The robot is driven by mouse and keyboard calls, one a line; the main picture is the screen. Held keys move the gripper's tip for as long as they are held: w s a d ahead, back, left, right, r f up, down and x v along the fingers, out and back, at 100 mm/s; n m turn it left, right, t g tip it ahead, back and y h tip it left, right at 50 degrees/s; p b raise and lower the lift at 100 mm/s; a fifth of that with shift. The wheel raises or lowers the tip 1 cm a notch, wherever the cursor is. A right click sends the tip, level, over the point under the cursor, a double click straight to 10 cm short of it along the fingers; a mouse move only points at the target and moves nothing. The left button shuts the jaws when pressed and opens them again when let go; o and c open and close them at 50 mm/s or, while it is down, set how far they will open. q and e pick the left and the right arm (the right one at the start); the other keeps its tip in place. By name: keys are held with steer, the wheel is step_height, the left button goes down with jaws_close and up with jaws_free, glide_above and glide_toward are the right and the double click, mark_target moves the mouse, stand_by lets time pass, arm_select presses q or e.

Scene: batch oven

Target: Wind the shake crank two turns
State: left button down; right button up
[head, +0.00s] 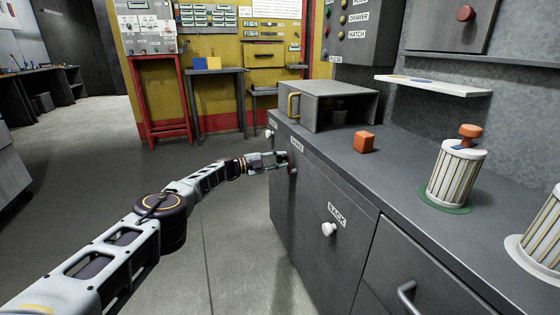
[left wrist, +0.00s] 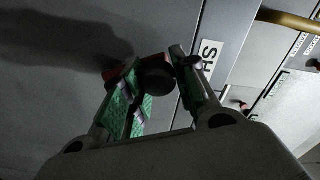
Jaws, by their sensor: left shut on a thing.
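The shake crank (head: 292,169) is on the grey cabinet front, below a small white label that is hard to read in the head view. My left gripper (head: 281,160) reaches it from the left, and its fingers are closed on the crank's handle. In the left wrist view the crank (left wrist: 154,80) shows as a dark round knob with a red part behind it. It lies between the green-padded fingers of my left gripper (left wrist: 160,88). The rest of the crank is mostly hidden by the fingers. My right gripper is not in view.
A white knob (head: 328,229) under a BACK label and a drawer handle (head: 407,297) are on the cabinet front. On the counter stand a grey oven box (head: 325,92), an orange block (head: 364,142) and a striped canister (head: 456,175). The floor left of the cabinet is clear.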

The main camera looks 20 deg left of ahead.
arm_select(q)
steer(key=shift+r, duration=0.1)
steer(key=c, duration=1.1)
jaws_free()
steer(key=shift+r, duration=0.15)
